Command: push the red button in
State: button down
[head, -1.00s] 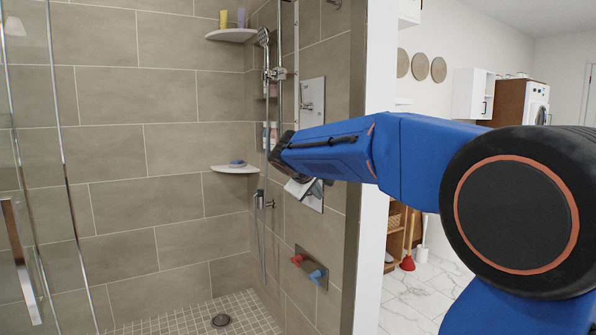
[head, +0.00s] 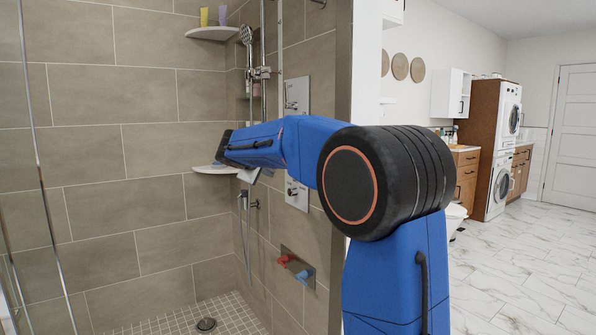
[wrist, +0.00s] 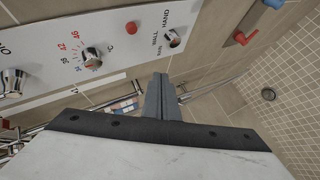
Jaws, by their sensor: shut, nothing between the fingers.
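The red button (wrist: 131,27) is a small round red spot on a pale control panel (wrist: 105,50), upper middle of the wrist view. It sits between a numbered temperature dial (wrist: 92,57) and a selector knob (wrist: 171,38) marked rain, wall and hand. My gripper (wrist: 158,80) is shut and empty. Its tips show below and right of the button, apart from it in the picture; the gap in depth is unclear. In the head view the panel (head: 297,194) is partly behind my arm, and I cannot make out the button there.
A plate with red (head: 284,260) and blue (head: 303,275) handles is lower on the shower wall. A hand-shower rail (head: 263,80) and corner shelves (head: 208,33) stand left of the panel. A glass door edge (head: 45,180) is at left. Open floor lies at right.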

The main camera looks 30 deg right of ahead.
jog(key=shift+d, duration=0.15)
jog(key=d, duration=0.8)
jog(key=shift+w+d, duration=0.15)
jog(key=shift+d, duration=0.15)
jog(key=shift+d, duration=0.1)
dwell(1.8)
jog(key=shift+d, duration=0.3)
jog(key=shift+d, duration=0.4)
dwell(0.8)
jog(key=shift+a, duration=0.1)
jog(key=shift+a, duration=0.7)
jog(key=shift+a, duration=0.1)
